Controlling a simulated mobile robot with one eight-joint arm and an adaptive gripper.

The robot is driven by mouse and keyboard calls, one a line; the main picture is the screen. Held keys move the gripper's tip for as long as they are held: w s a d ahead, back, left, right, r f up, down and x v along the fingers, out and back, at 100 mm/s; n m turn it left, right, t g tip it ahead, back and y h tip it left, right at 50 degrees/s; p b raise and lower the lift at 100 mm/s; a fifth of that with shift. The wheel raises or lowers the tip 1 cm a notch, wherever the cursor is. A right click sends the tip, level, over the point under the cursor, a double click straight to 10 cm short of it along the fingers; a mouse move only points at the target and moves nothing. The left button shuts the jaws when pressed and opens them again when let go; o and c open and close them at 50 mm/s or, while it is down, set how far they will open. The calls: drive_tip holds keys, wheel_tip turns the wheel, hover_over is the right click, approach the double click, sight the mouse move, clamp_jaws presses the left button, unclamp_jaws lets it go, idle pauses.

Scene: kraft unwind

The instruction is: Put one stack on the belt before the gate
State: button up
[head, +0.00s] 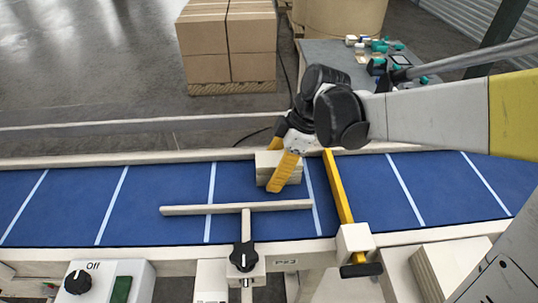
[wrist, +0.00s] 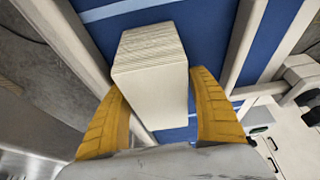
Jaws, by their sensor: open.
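A pale stack of flat sheets (head: 264,167) appears to rest on the blue belt (head: 75,205), just left of the yellow gate bar (head: 338,188). My gripper (head: 280,170) is over the stack, with one yellow finger in front of it in the head view. In the wrist view the stack (wrist: 150,82) lies between the two open yellow fingers of my gripper (wrist: 158,88). The left finger is close to the stack, and a gap shows on the right. A second pale stack (head: 450,268) lies at the lower right, near the belt's front edge.
A pale T-shaped guide bar (head: 235,208) reaches over the belt in front of the stack. A control box with a knob (head: 78,283) stands at the front left. Boxes on a pallet (head: 228,45) and a cluttered grey table (head: 335,60) stand behind. The belt's left part is clear.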

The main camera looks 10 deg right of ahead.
sight(280, 158)
drive_tip(key=p+v, duration=0.3)
drive_tip(key=v, duration=0.7)
drive_tip(key=shift+r, duration=0.25)
drive_tip(key=shift+d+r, duration=0.2)
drive_tip(key=shift+r, duration=0.1)
drive_tip(key=shift+s+d+r, duration=0.15)
drive_tip(key=shift+s, duration=0.05)
drive_tip(key=s+d+f+m+t+h, duration=0.1)
drive_tip(key=s+d+m+t+h, duration=0.3)
drive_tip(key=m, duration=1.3)
drive_tip(key=shift+s+d+m+t+h, duration=0.3)
drive_tip(key=shift+s+d+t, duration=1.2)
drive_tip(key=shift+s+d, duration=1.25)
drive_tip(key=shift+s+a, duration=0.4)
